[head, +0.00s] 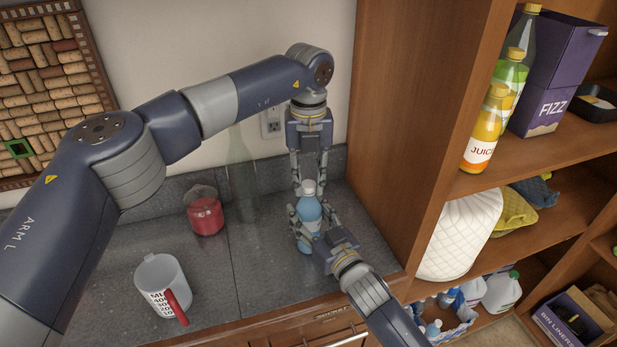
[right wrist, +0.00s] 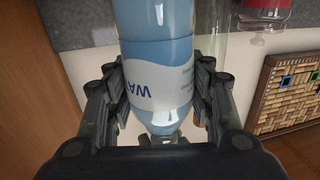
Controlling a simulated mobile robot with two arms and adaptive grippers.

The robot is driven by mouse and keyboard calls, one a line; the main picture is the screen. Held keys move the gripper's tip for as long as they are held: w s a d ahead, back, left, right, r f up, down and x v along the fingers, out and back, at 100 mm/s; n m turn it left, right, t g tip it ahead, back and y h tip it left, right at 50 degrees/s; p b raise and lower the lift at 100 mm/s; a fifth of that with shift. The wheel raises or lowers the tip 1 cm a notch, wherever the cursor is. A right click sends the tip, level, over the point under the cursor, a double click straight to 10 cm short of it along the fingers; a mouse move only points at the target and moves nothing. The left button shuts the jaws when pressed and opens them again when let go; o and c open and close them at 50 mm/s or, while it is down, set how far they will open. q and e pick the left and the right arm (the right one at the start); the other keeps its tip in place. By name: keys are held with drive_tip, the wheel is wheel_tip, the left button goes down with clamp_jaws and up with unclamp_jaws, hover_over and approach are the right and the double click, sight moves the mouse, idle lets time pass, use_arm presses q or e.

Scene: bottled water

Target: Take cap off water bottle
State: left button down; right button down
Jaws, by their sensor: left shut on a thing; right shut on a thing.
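The water bottle (head: 309,212) is blue and stands upright, or nearly so, over the grey counter. Its pale cap (head: 309,187) shows at the top. My left gripper (head: 308,183) reaches down from above, with its fingers on either side of the cap, and is shut on it. My right gripper (head: 309,226) comes from the front right and is shut around the bottle's body. In the right wrist view the bottle (right wrist: 160,75) appears upside down between the fingers of my right gripper (right wrist: 160,100), its white label partly showing. The cap is mostly hidden there.
A wooden shelf unit (head: 425,120) with juice bottles (head: 487,130) rises close on the right.

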use_arm(q)
drive_tip(key=n, duration=0.5)
drive_tip(key=shift+w+a, duration=0.1)
drive_tip(key=shift+w, duration=0.1)
drive_tip(key=n, duration=0.3)
drive_tip(key=shift+r, duration=0.1)
drive_tip(key=n, duration=0.3)
drive_tip(key=shift+n, duration=0.3)
drive_tip(key=n, duration=0.4)
drive_tip(key=shift+n, duration=0.3)
drive_tip(key=shift+r, duration=0.1)
drive_tip(key=shift+r, duration=0.6)
drive_tip(key=shift+s+r, duration=0.15)
drive_tip(key=shift+r, duration=0.25)
